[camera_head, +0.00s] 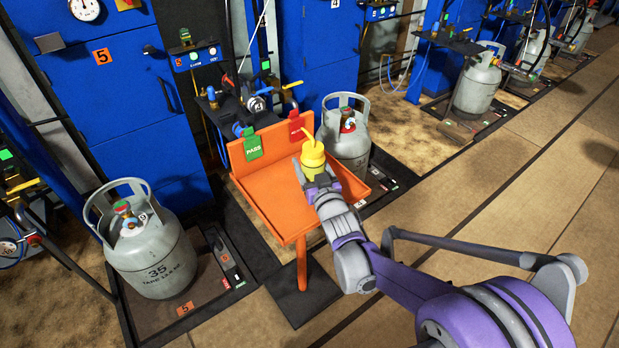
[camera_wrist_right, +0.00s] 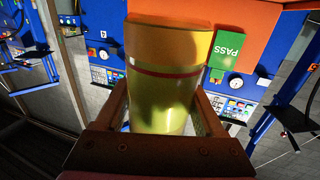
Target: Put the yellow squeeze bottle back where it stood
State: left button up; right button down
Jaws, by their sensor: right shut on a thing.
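The yellow squeeze bottle (camera_head: 313,157) has a yellow cap and a bent spout. It is upright over the right half of the orange tray stand (camera_head: 270,222). My right gripper (camera_head: 318,184) comes in from the right and is shut on the bottle's lower body. In the right wrist view the bottle (camera_wrist_right: 162,90) stands between the two fingers (camera_wrist_right: 162,112). I cannot tell whether its base touches the tray, because the gripper hides it. My left gripper is not in view.
A green PASS tag (camera_head: 252,144) and a red tag (camera_head: 297,126) hang on the stand's back panel. Grey gas cylinders stand left (camera_head: 150,250) and behind right (camera_head: 347,140). Blue cabinets (camera_head: 125,100) line the back. The tray's left half is bare.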

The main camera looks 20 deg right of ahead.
aim_at(310, 174)
jog(key=shift+f+b, duration=0.5)
jog(key=shift+f, duration=1.3)
jog(key=shift+f, duration=0.1)
jog(key=shift+f, duration=0.15)
grip_release()
